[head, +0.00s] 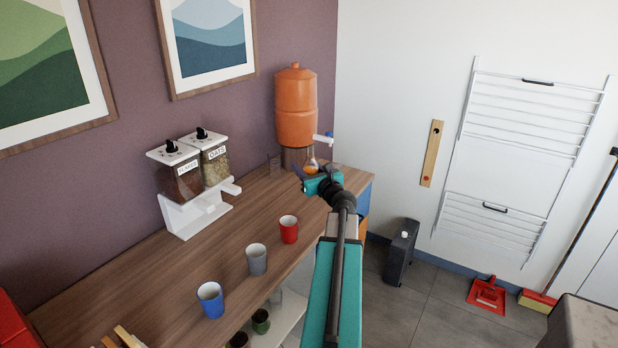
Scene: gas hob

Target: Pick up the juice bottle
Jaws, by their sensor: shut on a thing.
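My gripper (306,174) is at the bottle, at the end of my teal and black arm. It is shut on the bottle. I cannot tell whether the bottle's base touches the counter.
The orange dispenser (295,105) stands close behind the bottle on a brown stand. Red (289,229), grey (257,259) and blue (210,300) cups line the counter. Cereal dispensers (195,180) stand by the wall.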

